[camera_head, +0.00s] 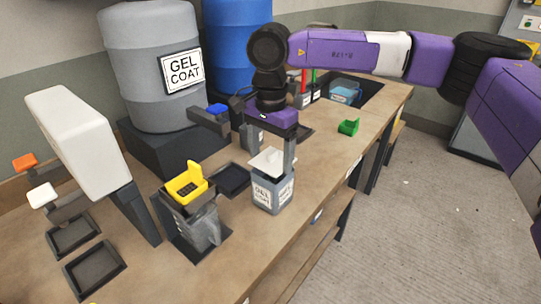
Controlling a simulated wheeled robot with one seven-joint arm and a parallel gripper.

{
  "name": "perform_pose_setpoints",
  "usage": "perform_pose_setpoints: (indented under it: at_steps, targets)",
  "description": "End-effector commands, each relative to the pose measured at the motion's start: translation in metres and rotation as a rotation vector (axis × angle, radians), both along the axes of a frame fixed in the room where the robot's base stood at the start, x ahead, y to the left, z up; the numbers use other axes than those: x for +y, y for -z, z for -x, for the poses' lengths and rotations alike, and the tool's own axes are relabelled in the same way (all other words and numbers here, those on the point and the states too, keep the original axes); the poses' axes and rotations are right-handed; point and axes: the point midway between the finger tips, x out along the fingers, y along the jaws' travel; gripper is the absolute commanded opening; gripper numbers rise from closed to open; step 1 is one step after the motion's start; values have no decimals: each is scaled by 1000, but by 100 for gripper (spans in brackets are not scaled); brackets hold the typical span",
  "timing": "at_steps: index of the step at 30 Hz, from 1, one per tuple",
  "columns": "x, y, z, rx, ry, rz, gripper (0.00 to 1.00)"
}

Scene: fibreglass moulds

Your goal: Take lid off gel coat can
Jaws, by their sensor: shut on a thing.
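The gel coat can (273,193) is a small grey square can with white "GEL COAT" labels, standing upright near the front edge of the workbench. A white lid (269,161) is at the can's top, and whether it is seated or lifted slightly is hard to tell. My gripper (273,156) comes down from above and is shut on the lid. Its fingers hide part of the lid.
The workbench (335,155) has clear room right of the can. A green block (348,127) lies there. A large grey GEL COAT drum (150,70) stands behind.

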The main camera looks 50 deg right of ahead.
Motion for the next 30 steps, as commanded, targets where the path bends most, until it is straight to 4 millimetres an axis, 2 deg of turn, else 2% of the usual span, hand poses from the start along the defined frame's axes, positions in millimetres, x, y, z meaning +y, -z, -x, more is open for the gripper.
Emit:
perform_pose_setpoints:
  at_steps: [30]
  targets:
    - [0,-27,0,-1,0,1,41]
